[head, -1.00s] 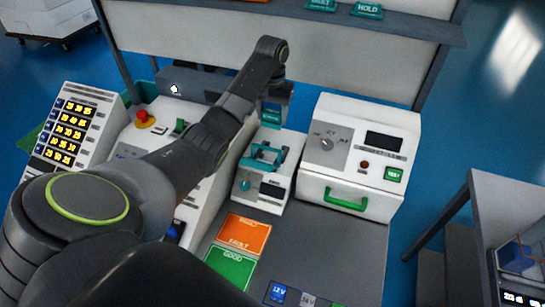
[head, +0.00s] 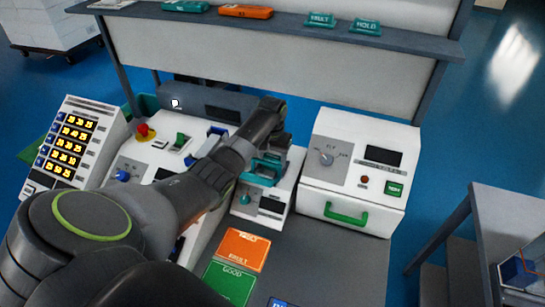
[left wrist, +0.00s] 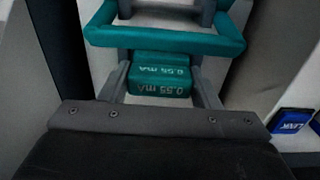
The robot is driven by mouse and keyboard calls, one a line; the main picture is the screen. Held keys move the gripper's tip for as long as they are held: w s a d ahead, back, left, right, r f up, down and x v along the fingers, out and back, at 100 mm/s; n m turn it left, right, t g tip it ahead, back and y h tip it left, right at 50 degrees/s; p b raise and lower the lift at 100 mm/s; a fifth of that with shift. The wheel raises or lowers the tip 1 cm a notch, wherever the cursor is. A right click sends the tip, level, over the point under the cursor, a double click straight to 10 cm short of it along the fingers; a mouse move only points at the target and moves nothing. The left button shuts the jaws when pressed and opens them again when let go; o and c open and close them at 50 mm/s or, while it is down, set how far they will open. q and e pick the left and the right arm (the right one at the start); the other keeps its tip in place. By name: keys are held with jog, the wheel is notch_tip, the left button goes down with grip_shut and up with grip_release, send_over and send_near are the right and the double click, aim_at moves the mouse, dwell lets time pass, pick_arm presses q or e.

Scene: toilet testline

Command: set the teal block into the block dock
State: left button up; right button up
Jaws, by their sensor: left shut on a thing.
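The teal block (left wrist: 160,82), marked 0.55 mA, sits between the two grey fingers of my left gripper (left wrist: 160,88) in the left wrist view. The gripper is shut on it. The block dock (head: 250,207) is a small white unit with a teal frame, a teal knob and a dark display. In the head view my left gripper (head: 271,150) is right over the dock's teal frame. The frame's teal bar (left wrist: 165,38) shows close beyond the block. I cannot tell whether the block touches the dock. My right gripper is not in view.
A white tester (head: 358,160) with a green handle stands right of the dock. Orange and green pads (head: 243,250) lie in front. A white panel with switches (head: 140,160) is to the left. A shelf (head: 290,27) runs along the back.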

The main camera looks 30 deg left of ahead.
aim_at(273, 156)
pick_arm(q)
jog(key=o, duration=1.1)
jog(key=shift+f, duration=0.1)
notch_tip(273, 156, up, 12)
jog(key=shift+r+b, duration=0.15)
jog(key=shift+b, duration=0.85)
